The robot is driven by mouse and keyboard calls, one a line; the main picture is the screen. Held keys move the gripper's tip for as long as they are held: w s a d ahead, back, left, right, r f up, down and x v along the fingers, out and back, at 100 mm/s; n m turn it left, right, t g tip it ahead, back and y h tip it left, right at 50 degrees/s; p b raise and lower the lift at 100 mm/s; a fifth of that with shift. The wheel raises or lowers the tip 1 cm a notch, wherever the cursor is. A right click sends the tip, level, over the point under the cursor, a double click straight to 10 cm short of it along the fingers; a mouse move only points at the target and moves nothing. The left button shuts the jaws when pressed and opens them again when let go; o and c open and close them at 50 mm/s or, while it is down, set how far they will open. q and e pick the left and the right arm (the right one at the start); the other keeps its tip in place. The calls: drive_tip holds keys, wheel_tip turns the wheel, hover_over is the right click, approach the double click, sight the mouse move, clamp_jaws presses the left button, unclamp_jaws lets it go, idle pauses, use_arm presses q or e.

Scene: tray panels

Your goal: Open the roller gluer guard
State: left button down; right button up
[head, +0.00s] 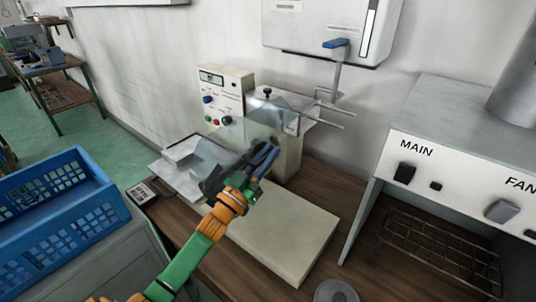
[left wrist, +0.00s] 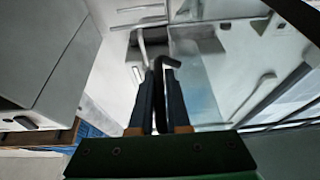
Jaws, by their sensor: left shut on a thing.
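The roller gluer stands on the wooden bench, with a cream control box (head: 225,95) and a pale base (head: 290,235). Its clear guard (head: 232,130) shows as a see-through panel in front of the box; the guard's exact angle is hard to tell. My left gripper (head: 266,156) is at the machine's front, its blue fingers by the guard. In the left wrist view, the left gripper (left wrist: 160,95) is shut on a dark bent bar, the guard handle (left wrist: 167,64), beside a bluish clear panel (left wrist: 198,80). My gripper and arm hide part of the machine. My right gripper is out of view.
A grey cabinet marked MAIN (head: 440,155) stands at the right, with a wire rack (head: 440,250) below. A wall-mounted unit (head: 335,30) with a blue-ended lever (head: 336,44) hangs above. A blue crate (head: 60,215) is at the left. A round grey object (head: 336,291) lies near the front.

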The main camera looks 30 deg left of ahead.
sight(249, 163)
use_arm(q)
drive_tip(key=a+r+n+y+p, duration=0.1)
drive_tip(key=n, duration=0.1)
drive_tip(key=r+n+y+p, duration=0.1)
drive_tip(key=p, duration=0.1)
drive_tip(key=shift+a+n, duration=0.4)
drive_tip(key=shift+f, duration=0.15)
drive_tip(key=c, duration=1.2)
unclamp_jaws()
drive_tip(key=shift+w, duration=0.15)
drive_tip(key=shift+o, duration=0.2)
drive_tip(key=shift+s+f, duration=0.25)
drive_tip(key=shift+s, duration=0.1)
drive_tip(key=b+v, duration=0.2)
drive_tip(key=v, duration=0.3)
drive_tip(key=shift+s, duration=0.15)
drive_tip(key=shift+s+f, duration=0.1)
drive_tip(key=shift+s, duration=0.4)
